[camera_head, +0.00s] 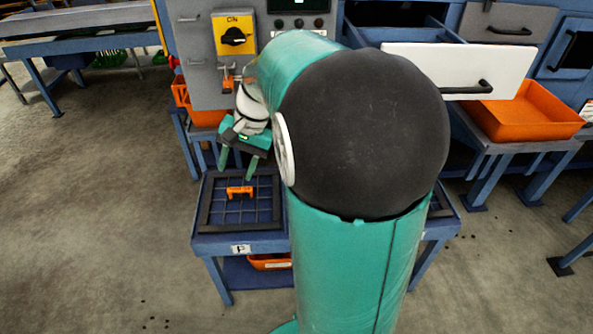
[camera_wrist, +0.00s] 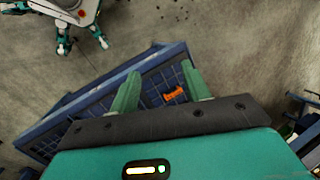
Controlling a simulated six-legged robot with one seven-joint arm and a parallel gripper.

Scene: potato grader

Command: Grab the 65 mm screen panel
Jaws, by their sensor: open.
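A dark-framed screen panel (camera_head: 240,227) with an open grid lies flat on a blue stand, left of my arm in the head view. An orange handle (camera_head: 239,191) stands up near its middle. My gripper (camera_head: 236,170) is open and empty, above the panel's far side, with its fingers pointing down. In the wrist view my gripper (camera_wrist: 160,70) has the orange handle (camera_wrist: 174,94) showing between its fingers, nearer the right one. The fingers look apart from the handle. No size marking is readable on the panel. My arm hides the stand's middle.
The blue stand (camera_head: 213,241) carries a small white tag and has an orange tray (camera_head: 270,262) beneath. Behind is a grey cabinet with a yellow switch (camera_head: 235,33). An open white drawer (camera_head: 460,70) and orange bin (camera_head: 525,112) are at right.

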